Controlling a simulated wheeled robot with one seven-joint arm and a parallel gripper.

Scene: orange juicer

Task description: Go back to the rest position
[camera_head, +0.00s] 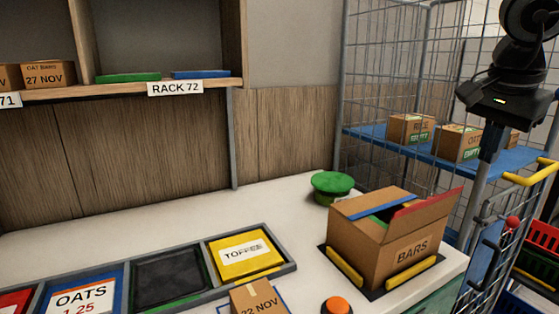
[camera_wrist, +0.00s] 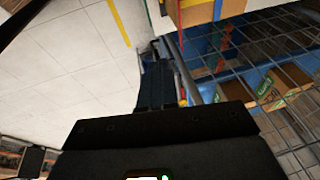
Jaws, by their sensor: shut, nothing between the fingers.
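My gripper (camera_head: 489,146) is at the upper right of the head view, in front of the wire cage, with its dark housing above it and pointing down. In the wrist view my gripper (camera_wrist: 160,68) shows as dark fingers close together beyond the black housing. It is shut and empty. The lower ends of the fingers are hard to tell from the cage post behind them in the head view.
An open carton marked BARS (camera_head: 385,250) stands on the white counter (camera_head: 285,205) below left of my gripper. A green round lid (camera_head: 332,184) is behind it. The wire cage (camera_head: 385,60) holds cartons on a blue shelf. A yellow-handled cart (camera_head: 530,177) is at right.

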